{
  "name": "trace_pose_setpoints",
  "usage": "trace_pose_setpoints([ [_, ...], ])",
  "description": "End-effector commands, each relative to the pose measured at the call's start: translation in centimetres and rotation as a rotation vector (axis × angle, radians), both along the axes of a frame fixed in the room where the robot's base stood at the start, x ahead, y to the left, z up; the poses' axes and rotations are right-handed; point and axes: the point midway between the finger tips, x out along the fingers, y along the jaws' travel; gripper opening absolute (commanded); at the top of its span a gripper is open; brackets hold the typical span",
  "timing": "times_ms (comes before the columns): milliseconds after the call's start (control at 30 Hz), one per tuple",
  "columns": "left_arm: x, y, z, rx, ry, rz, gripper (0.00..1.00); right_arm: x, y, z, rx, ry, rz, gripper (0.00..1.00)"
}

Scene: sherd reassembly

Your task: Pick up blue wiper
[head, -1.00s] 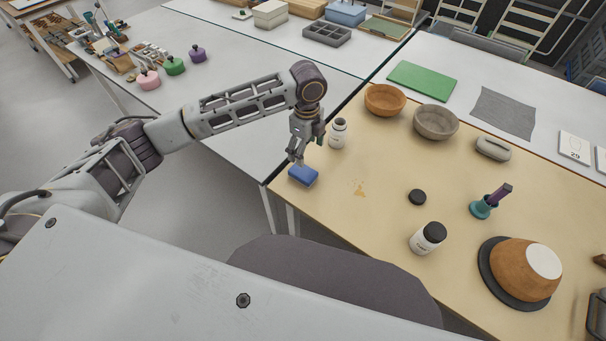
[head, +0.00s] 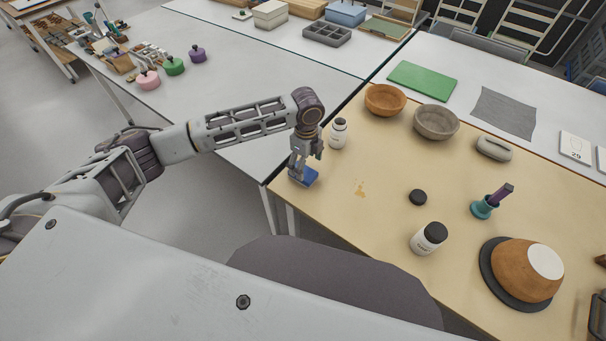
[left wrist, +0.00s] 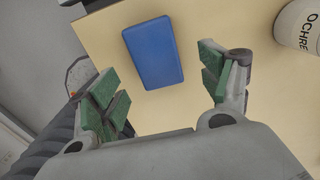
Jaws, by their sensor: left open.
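The blue wiper (head: 309,178) is a small blue block lying on the tan table top near its left corner. My left gripper (head: 300,178) is open right above it and hides part of it in the head view. In the left wrist view the whole top of the blue wiper (left wrist: 153,52) shows, lying ahead of and between the open green-padded fingers of the left gripper (left wrist: 165,85). Nothing is held between the fingers. My right gripper is not in view.
A white bottle (head: 338,133) stands close behind the wiper; its label (left wrist: 307,28) shows in the left wrist view. An ochre stain (head: 360,189), a black lid (head: 417,197) and a black-capped jar (head: 428,238) are to the right. The table around the stain is clear.

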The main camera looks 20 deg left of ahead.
Motion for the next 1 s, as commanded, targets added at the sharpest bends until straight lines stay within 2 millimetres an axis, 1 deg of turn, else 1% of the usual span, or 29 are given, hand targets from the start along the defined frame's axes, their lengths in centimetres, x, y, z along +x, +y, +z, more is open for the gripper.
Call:
trace_pose_setpoints([
  [167,0.0,0.3,-0.9,0.000,0.001,0.001,0.79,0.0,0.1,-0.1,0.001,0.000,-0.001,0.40],
  [367,-0.1,0.9,-3.0,0.002,0.002,0.002,0.79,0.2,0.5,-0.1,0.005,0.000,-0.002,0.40],
  [533,-0.1,0.9,-4.7,0.001,0.002,0.000,0.79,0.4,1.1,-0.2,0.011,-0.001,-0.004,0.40],
  [733,-0.1,0.9,-5.2,0.000,0.000,0.000,0.79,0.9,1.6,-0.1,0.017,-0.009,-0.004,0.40],
  [1000,-0.1,0.9,-5.2,0.000,0.000,0.000,0.79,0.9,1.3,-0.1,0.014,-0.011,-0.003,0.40],
])
